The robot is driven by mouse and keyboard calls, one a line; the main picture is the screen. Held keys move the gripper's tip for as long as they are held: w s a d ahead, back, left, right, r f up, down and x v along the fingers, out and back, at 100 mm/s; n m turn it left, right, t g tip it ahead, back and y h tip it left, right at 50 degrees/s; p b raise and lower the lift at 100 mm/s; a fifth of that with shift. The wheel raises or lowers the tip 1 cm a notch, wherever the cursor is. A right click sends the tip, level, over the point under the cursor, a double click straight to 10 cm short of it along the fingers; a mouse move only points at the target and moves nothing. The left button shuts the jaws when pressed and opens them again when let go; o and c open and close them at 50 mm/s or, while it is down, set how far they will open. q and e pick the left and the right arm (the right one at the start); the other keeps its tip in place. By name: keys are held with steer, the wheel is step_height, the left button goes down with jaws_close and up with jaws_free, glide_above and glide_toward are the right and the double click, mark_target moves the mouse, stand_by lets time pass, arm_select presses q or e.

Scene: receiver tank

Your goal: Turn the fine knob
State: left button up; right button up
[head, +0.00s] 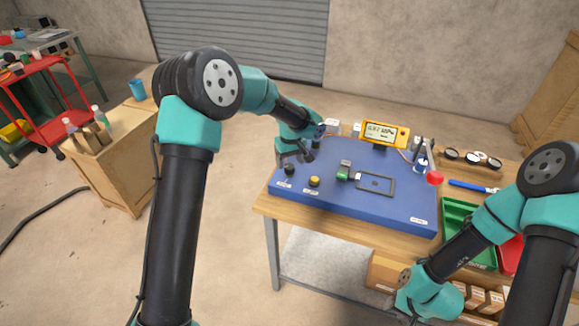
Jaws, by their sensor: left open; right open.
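A blue panel (345,212) lies on the wooden bench. Two knobs stand near its left end: a dark knob (290,170) and a yellow knob (314,181). Each has a small white label in front of it, too small to read, so I cannot tell which is the fine knob. My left gripper (296,157) is open, pointing down just above the dark knob, with no clear contact. My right arm reaches down past the bench's front right, and its gripper fingers are not visible.
A yellow meter (385,134) with a lit display stands at the panel's back. A red-ball lever (435,178) stands at the right. A green tray (454,212) is beside the panel. The panel's front is clear.

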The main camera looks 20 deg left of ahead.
mark_target(290, 166)
arm_select(q)
steer(key=shift+f, duration=1.5)
steer(key=c, duration=0.9)
